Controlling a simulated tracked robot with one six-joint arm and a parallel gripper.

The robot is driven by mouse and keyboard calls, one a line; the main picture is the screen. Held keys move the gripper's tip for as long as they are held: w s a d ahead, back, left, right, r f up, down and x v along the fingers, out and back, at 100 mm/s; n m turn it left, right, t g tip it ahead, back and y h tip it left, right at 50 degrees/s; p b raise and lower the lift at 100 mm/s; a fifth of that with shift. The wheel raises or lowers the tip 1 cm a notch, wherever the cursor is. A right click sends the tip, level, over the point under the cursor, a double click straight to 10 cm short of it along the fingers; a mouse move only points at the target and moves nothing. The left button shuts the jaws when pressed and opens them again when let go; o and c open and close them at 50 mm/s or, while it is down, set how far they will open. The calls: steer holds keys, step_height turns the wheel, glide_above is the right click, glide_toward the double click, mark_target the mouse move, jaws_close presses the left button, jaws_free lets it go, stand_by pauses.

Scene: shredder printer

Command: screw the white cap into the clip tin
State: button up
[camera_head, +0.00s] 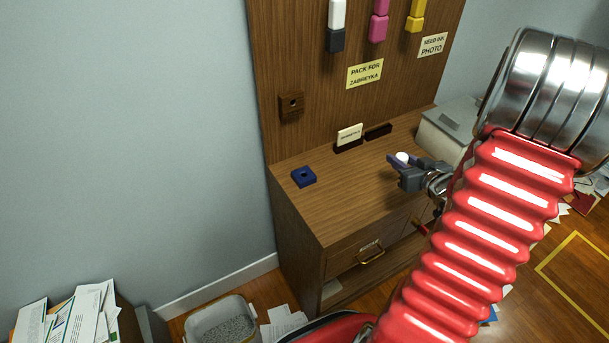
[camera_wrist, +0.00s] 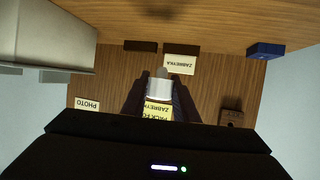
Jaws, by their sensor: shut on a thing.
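The white cap (camera_head: 402,158) is held between the fingers of my gripper (camera_head: 403,167), above the right part of the wooden desk top. In the wrist view the cap (camera_wrist: 159,88) shows as a pale cylinder between the two dark fingers. A small blue box (camera_head: 303,176) with a dark round hole in its top, apparently the clip tin, stands on the left part of the desk. It also shows at the upper right of the wrist view (camera_wrist: 265,50). The gripper is well to the right of the box. The cap's lower end is partly hidden by the fingers.
A brown block (camera_head: 291,105) with a hole is fixed to the upright wooden board. A labelled card (camera_head: 349,134) in a dark holder and another dark holder (camera_head: 378,131) stand at the back. A grey printer (camera_head: 449,128) is at right. The desk between gripper and blue box is clear.

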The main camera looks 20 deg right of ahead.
steer(key=w+a+r+n+y, duration=0.1)
steer(key=w+a+r, duration=0.1)
steer(key=w+a, duration=0.9)
steer(key=w+a+r+y, duration=0.1)
steer(key=w+a+r, duration=0.35)
steer(key=a, duration=1.05)
steer(key=w+a+f+n, duration=0.1)
steer(key=w+a, duration=0.1)
steer(key=a, duration=0.9)
steer(key=shift+f, duration=0.25)
steer(key=shift+s+a, duration=0.1)
